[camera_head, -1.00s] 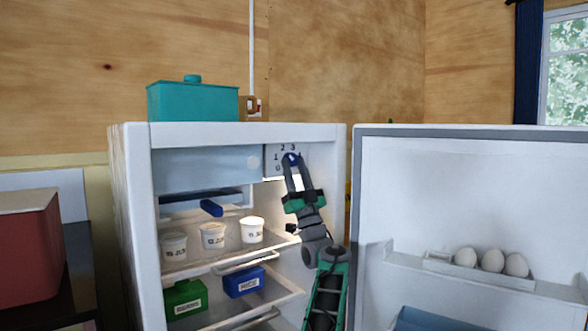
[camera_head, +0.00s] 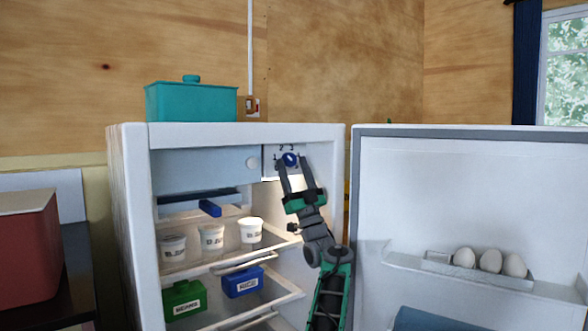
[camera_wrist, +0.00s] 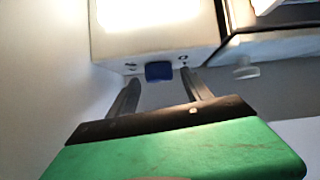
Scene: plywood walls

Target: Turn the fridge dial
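The fridge dial (camera_head: 290,159) is a small blue knob on a pale control panel (camera_head: 270,160) at the upper right inside the open fridge. Numbers are printed around it; its exact setting is too small to read. My gripper (camera_head: 293,163) is in front of the panel with its two fingers spread, one on each side of the dial. In the wrist view the blue dial (camera_wrist: 159,71) shows between and just beyond the fingertips (camera_wrist: 160,77), with a visible gap on both sides. The gripper is open and holds nothing.
The fridge door (camera_head: 470,190) stands open at the right, with eggs (camera_head: 490,260) on its shelf. White tubs (camera_head: 212,236) and green and blue boxes (camera_head: 242,281) sit on the shelves. A teal container (camera_head: 191,101) is on top. A fridge side wall is close to my arm.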

